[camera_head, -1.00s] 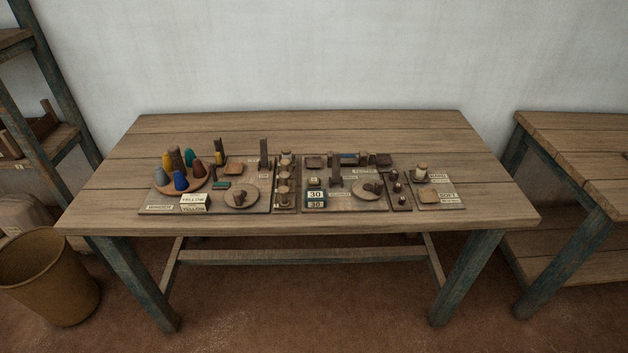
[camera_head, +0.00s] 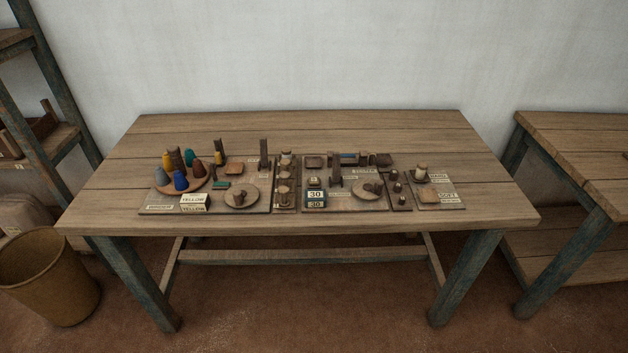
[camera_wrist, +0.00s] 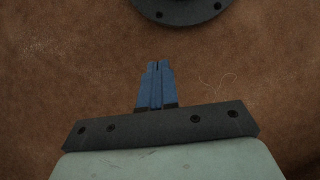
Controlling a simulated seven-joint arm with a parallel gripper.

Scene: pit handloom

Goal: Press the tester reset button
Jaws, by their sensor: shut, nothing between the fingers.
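My gripper (camera_wrist: 157,65) shows only in the wrist view. Its blue fingers are shut together with nothing between them, above the brown floor and away from the table. In the head view, the wooden boards on the table hold several small devices. One board (camera_head: 343,205) carries a sign reading 30 (camera_head: 315,195), an upright dark post (camera_head: 336,168), a round disc (camera_head: 368,189) and small labels. I cannot tell which small part is the tester reset button; the labels are too small to read.
The left board holds coloured cones (camera_head: 180,181), a YELLOW label block (camera_head: 194,201) and a round disc (camera_head: 241,195). The wooden table (camera_head: 300,130) is bare at the back. A second table (camera_head: 590,150) stands right, a bin (camera_head: 48,275) and shelf (camera_head: 50,145) left.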

